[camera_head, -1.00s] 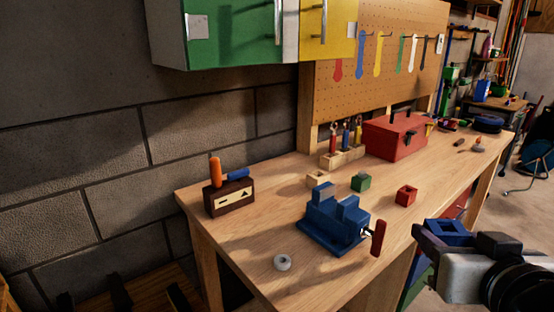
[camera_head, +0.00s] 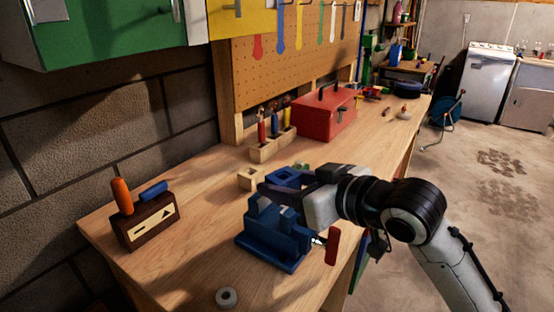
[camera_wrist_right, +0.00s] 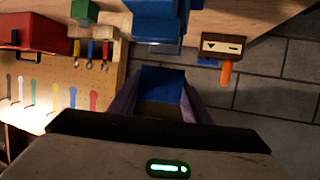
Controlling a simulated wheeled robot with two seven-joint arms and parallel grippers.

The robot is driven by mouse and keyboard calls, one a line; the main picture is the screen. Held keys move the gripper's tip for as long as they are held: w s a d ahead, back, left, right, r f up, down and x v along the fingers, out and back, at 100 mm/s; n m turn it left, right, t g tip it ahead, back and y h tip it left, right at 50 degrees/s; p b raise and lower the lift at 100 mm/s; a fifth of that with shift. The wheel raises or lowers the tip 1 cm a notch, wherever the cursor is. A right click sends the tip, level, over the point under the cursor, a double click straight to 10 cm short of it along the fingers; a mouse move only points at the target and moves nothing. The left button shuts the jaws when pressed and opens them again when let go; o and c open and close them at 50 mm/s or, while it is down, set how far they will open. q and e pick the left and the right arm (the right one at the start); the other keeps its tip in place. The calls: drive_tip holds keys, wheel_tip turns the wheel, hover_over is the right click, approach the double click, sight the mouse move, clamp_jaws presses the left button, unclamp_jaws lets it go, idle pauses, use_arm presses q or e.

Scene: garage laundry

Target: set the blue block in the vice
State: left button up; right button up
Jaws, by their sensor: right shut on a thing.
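My right gripper (camera_head: 283,183) is shut on the blue block (camera_head: 287,176), a square piece with a hollow in its top, and holds it up behind and slightly above the vice. In the right wrist view the blue block (camera_wrist_right: 163,78) sits between the two fingers. The blue vice (camera_head: 270,243), with a red handle at its right, stands on the workbench; its jaws face up. The vice also shows in the right wrist view (camera_wrist_right: 155,22), just beyond the block. Whether block and vice touch is unclear. My left gripper is out of view.
On the workbench (camera_head: 185,262) are a dark wooden box (camera_head: 150,222) with an orange handle, a grey ring (camera_head: 227,297), a pale wooden block (camera_head: 250,179), a tool holder (camera_head: 272,148) and a red toolbox (camera_head: 324,115).

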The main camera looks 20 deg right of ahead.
drive_tip(key=shift+w+a+r+n+y, duration=0.15)
drive_tip(key=shift+w+r+n+y, duration=0.05)
drive_tip(key=shift+w+n+y, duration=0.35)
drive_tip(key=shift+w+a+r+n+g+y, duration=0.15)
drive_tip(key=shift+w+n+g+y, duration=0.15)
drive_tip(key=shift+g+y, duration=0.2)
drive_tip(key=shift+w+r+n+y, duration=0.2)
drive_tip(key=shift+r+n+y, duration=0.05)
drive_tip(key=shift+r+n, duration=0.1)
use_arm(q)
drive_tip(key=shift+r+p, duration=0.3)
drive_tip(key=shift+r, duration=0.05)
use_arm(e)
drive_tip(key=shift+w+r+n+g+y, duration=0.2)
drive_tip(key=shift+r+n+g+y, duration=0.1)
drive_tip(key=shift+r+g, duration=0.15)
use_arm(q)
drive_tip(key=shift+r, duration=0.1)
use_arm(e)
drive_tip(key=shift+r, duration=0.1)
